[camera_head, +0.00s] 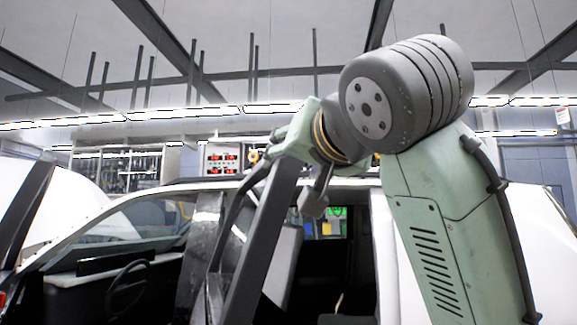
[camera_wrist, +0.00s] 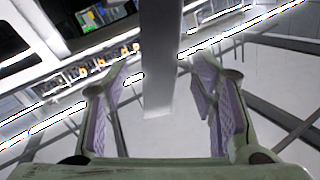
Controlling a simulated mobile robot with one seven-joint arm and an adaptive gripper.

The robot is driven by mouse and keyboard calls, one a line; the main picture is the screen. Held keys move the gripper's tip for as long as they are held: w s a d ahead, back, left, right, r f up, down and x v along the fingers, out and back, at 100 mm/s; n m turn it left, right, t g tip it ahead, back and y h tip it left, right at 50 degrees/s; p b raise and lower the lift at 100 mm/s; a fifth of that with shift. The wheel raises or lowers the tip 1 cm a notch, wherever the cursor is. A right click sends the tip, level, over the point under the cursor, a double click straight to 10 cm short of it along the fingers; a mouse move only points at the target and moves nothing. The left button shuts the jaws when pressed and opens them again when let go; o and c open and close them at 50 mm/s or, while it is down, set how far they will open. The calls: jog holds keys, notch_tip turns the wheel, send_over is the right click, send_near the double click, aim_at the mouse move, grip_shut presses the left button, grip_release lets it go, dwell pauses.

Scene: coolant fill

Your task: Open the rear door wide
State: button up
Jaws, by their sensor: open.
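The rear door (camera_head: 258,245) of the white car (camera_head: 75,212) stands ajar in the head view, its dark window frame slanting up towards my wrist. My gripper (camera_head: 287,145) is at the upper end of that frame. In the wrist view, a grey bar, apparently the door frame (camera_wrist: 158,75), runs between the two spread fingers of my gripper (camera_wrist: 160,105). Gaps show on both sides of the bar, so the fingers look apart from it. The purple finger pads face inward. The lower part of the door and its handle are out of view or hidden.
The car's steering wheel (camera_head: 128,288) and dark interior show to the left of the door. Another dark slanted post (camera_head: 30,205) rises at the far left. Shelves (camera_head: 120,170) and a panel with red displays (camera_head: 221,158) stand behind the car.

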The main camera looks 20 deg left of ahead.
jog(key=v, duration=0.6)
jog(key=shift+f, duration=0.1)
dwell(0.4)
